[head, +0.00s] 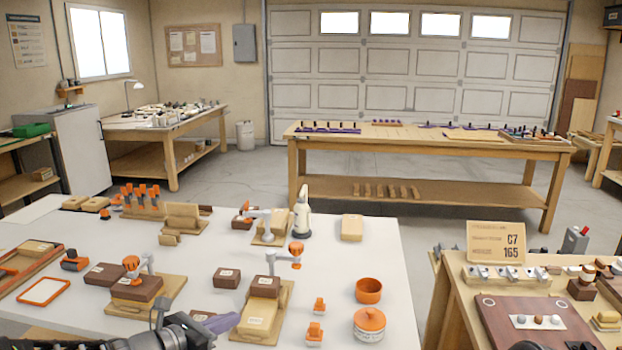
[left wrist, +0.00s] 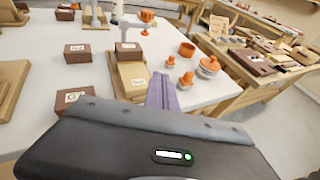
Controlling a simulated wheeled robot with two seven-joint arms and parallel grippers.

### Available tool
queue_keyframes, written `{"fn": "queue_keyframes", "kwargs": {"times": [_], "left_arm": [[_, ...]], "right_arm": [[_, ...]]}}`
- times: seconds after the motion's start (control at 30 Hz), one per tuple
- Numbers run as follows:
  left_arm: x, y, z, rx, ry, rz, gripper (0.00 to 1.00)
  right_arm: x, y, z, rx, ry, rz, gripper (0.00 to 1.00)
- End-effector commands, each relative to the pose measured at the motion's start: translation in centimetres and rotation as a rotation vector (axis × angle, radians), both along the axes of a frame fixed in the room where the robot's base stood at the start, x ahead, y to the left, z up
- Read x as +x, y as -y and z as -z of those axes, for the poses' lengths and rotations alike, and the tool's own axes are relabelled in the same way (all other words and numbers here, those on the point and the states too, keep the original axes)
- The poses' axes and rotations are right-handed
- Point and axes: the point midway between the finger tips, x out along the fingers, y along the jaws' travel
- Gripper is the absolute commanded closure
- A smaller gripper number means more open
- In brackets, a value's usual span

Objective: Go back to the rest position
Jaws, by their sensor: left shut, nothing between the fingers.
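My left gripper (head: 222,323) comes in low at the bottom of the head view, over the near edge of the white table (head: 375,255). Its purple-grey fingers are together with nothing between them. In the left wrist view the shut fingers (left wrist: 162,92) point away over the table, beside a wooden stand with a brown block (left wrist: 128,48). The fingers appear apart from the things around them. My right gripper does not show; only small dark parts appear at the bottom right edge of the head view.
Near the left gripper are a wooden clamp stand (head: 284,318), brown blocks (head: 226,278) and another clamp stand (head: 172,290). An orange pot (head: 369,324) and orange bowl (head: 368,291) stand to the right. A wooden bench (head: 455,310) with a sign (head: 495,242) stands further right.

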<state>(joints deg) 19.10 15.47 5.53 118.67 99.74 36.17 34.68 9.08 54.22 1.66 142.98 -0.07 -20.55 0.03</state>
Motion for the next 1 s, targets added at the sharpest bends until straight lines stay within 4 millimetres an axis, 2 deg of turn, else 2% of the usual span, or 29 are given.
{"fn": "queue_keyframes", "kwargs": {"times": [0.07, 0.33, 0.57, 0.73, 0.87, 0.9, 0.97, 1.0], "left_arm": [[0.0, -0.3, 0.5, 0.046, 0.008, 0.003, 1.00], [-1.9, -1.1, 5.1, 0.335, -0.008, 0.100, 1.00], [-5.2, -1.6, 11.6, 0.633, -0.041, 0.270, 1.00], [-9.7, -1.9, 18.6, 0.939, -0.044, 0.524, 1.00], [-14.8, -1.3, 25.2, 1.242, 0.047, 0.876, 1.00], [-16.6, -0.6, 27.1, 1.329, 0.111, 1.008, 1.00], [-19.3, 0.8, 29.6, 1.433, 0.238, 1.202, 1.00], [-21.3, 2.2, 31.0, 1.477, 0.340, 1.323, 1.00]], "right_arm": [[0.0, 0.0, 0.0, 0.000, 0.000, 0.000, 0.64], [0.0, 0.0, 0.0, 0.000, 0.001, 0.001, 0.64], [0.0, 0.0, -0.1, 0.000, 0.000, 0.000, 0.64], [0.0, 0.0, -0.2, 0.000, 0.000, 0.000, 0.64], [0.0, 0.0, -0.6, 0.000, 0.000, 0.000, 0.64], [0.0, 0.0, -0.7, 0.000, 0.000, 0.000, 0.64], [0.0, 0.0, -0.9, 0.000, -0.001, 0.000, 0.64], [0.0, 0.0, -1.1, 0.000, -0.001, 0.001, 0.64]]}}
